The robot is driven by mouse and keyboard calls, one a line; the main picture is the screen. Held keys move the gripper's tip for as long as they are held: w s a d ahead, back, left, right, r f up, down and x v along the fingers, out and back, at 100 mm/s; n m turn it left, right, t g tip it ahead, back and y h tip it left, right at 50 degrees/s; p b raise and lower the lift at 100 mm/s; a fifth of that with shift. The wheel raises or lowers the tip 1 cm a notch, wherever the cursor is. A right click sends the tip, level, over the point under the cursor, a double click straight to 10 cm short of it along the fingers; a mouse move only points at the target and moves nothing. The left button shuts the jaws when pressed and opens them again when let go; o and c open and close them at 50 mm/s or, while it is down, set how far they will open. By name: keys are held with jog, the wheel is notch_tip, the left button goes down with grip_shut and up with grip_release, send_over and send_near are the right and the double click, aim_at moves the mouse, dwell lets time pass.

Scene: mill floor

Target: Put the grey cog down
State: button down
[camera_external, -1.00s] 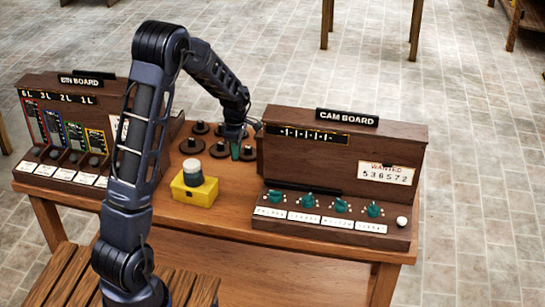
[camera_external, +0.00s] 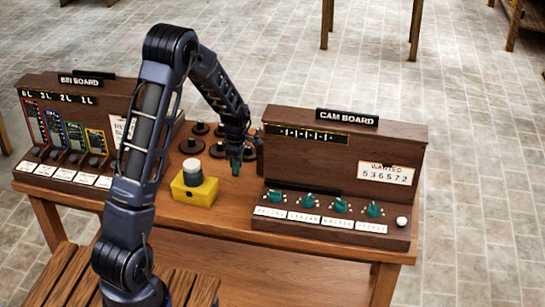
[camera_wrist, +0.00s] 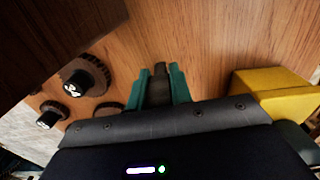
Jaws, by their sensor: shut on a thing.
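My gripper (camera_external: 236,163) is over the table between the yellow block and the cam board. Its teal fingers, seen in the wrist view (camera_wrist: 160,80), are shut on a narrow dark grey thing, taken as the grey cog (camera_wrist: 160,88). Most of it is hidden by the fingers and the gripper body, so its teeth cannot be made out. Whether it touches the table (camera_wrist: 210,45) is not clear.
Several dark cogs on pegs (camera_external: 192,165) stand behind my gripper; one reads 34 in the wrist view (camera_wrist: 78,84). A yellow block (camera_external: 194,192) with a pale-topped knob is left. The cam board (camera_external: 340,165) is right, the bin board (camera_external: 75,130) far left.

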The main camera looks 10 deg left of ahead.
jog(key=c, duration=1.3)
grip_release()
jog(key=shift+o, duration=0.2)
notch_tip(320, 180, up, 12)
jog(key=shift+r, duration=0.2)
jog(key=s+a+r+m+t, duration=0.1)
jog(key=s+a+r+m, duration=0.3)
jog(key=s+r, duration=0.4)
jog(key=s+a+r+m+t, duration=0.1)
jog(key=s+a+r+m, duration=0.3)
jog(key=s+r, duration=0.45)
jog(key=s+a+r+m+t, duration=0.1)
jog(key=s+m, duration=0.4)
jog(key=s, duration=0.5)
jog(key=s+a+r+m+t, duration=0.1)
jog(key=s+a+m, duration=0.3)
jog(key=s, duration=0.7)
jog(key=shift+r+m+t, duration=0.3)
jog(key=shift+r+m, duration=0.2)
jog(key=shift+r, duration=0.05)
